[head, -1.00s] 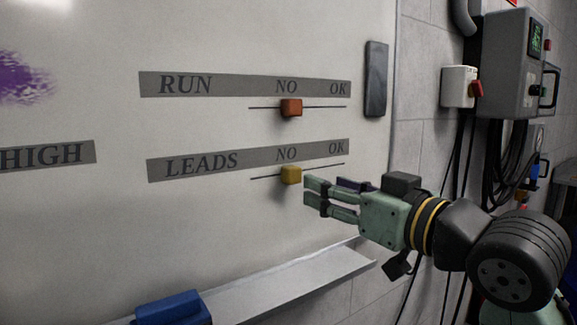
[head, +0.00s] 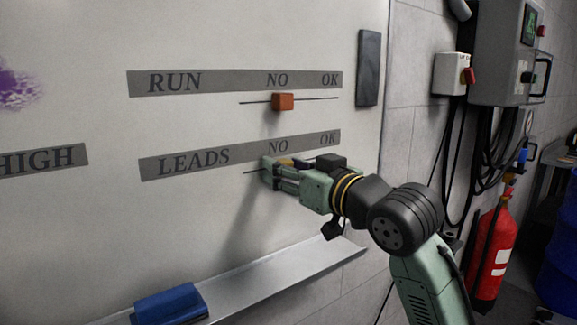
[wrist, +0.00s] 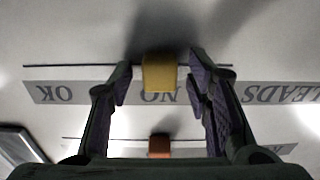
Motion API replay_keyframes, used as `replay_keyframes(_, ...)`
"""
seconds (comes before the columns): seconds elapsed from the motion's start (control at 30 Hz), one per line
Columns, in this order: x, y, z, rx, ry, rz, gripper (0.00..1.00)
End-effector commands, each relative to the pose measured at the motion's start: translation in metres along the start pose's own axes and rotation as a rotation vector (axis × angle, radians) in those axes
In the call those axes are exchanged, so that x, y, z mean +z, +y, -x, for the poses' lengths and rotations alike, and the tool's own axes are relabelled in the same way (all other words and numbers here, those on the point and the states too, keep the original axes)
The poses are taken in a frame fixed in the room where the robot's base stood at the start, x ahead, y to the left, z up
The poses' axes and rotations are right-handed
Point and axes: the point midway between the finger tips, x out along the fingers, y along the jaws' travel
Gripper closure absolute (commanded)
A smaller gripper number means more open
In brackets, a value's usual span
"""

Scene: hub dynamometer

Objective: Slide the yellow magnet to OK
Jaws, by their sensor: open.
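The yellow magnet (wrist: 159,73) sits on the thin line of the LEADS strip, under the word NO. In the head view only a bit of the yellow magnet (head: 285,161) shows behind my gripper (head: 270,170). In the wrist view my gripper (wrist: 160,80) is open, with one finger on each side of the magnet and a gap visible on both sides. The OK label (head: 328,140) of the LEADS strip is to the right in the head view and to the left in the upside-down wrist view (wrist: 54,93).
An orange magnet (head: 283,102) sits on the RUN line above, under NO. A dark bar (head: 368,68) is on the board's right edge. Below is a tray (head: 285,280) with a blue eraser (head: 170,306). A fire extinguisher (head: 493,250) stands at right.

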Motion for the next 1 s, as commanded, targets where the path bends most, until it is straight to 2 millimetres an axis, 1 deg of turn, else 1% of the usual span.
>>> replay_keyframes(0.1, 0.0002, 0.0001, 0.0002, 0.0, 0.0, 0.0, 0.55)
replay_keyframes(0.13, 0.0002, 0.0002, 0.0002, 0.0, 0.0, 0.0, 0.56)
replay_keyframes(0.8, -0.0001, 0.0002, 0.0006, 0.001, 0.0, 0.0, 1.0)
replay_keyframes(1.0, -0.0001, 0.0002, 0.0006, 0.001, 0.0, 0.0, 1.0)
